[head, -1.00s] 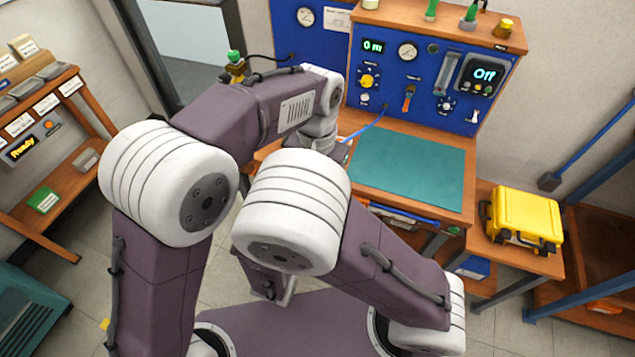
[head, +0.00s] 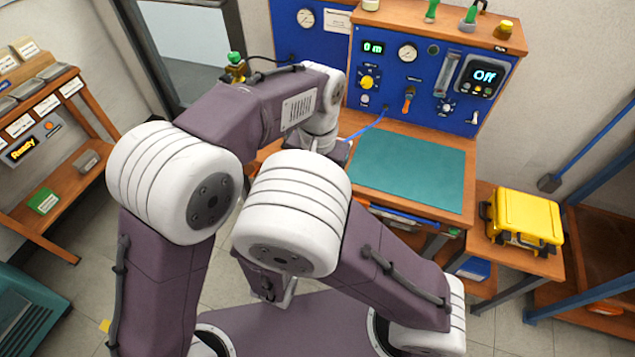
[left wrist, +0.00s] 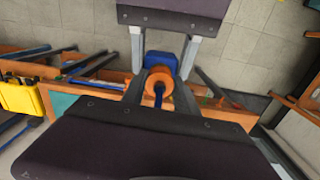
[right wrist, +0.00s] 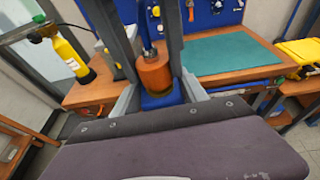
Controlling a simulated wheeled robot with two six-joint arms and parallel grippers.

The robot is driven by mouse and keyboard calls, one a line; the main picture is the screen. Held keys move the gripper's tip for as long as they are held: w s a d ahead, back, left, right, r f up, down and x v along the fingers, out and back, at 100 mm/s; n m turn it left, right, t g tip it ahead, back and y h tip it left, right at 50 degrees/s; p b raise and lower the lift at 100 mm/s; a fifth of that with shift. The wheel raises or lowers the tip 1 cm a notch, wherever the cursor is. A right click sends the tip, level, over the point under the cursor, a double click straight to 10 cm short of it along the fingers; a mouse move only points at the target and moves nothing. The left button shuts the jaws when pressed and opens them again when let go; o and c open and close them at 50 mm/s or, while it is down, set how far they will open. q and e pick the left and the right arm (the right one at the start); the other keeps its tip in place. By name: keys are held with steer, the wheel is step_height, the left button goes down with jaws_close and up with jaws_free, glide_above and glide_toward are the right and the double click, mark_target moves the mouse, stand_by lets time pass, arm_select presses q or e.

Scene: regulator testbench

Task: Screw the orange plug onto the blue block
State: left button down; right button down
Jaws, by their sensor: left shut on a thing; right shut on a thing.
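The orange plug (left wrist: 158,80) is shut between the fingers of my left gripper (left wrist: 161,86), with a blue hose (left wrist: 159,99) coming out of its back. The blue block (left wrist: 163,60) lies straight beyond it, between the fingers of my right gripper (right wrist: 160,97). In the right wrist view the plug (right wrist: 153,73) sits lined up against the block (right wrist: 164,100). They look touching, but I cannot tell how far the thread is engaged. In the head view both grippers and both parts are hidden behind my arms.
The blue test panel (head: 425,85) stands behind the bench, with the hose (head: 372,124) running from it. A bare green mat (head: 410,172) lies on the bench. A yellow case (head: 525,217) stands at right. A wooden rack (head: 40,130) is at left, and a yellow cylinder (right wrist: 70,55) shows in the right wrist view.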

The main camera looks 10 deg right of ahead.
arm_select(q)
steer(key=shift+s+a+f, duration=0.15)
steer(key=shift+s+a, duration=0.1)
steer(key=shift+s, duration=0.15)
steer(key=shift+w+d+f, duration=0.1)
steer(key=shift+w+f, duration=0.05)
steer(key=shift+f, duration=0.4)
stand_by(0.8)
steer(key=c, duration=1.3)
jaws_free()
steer(key=shift+r, duration=0.1)
steer(key=shift+r, duration=2)
steer(key=c, duration=0.6)
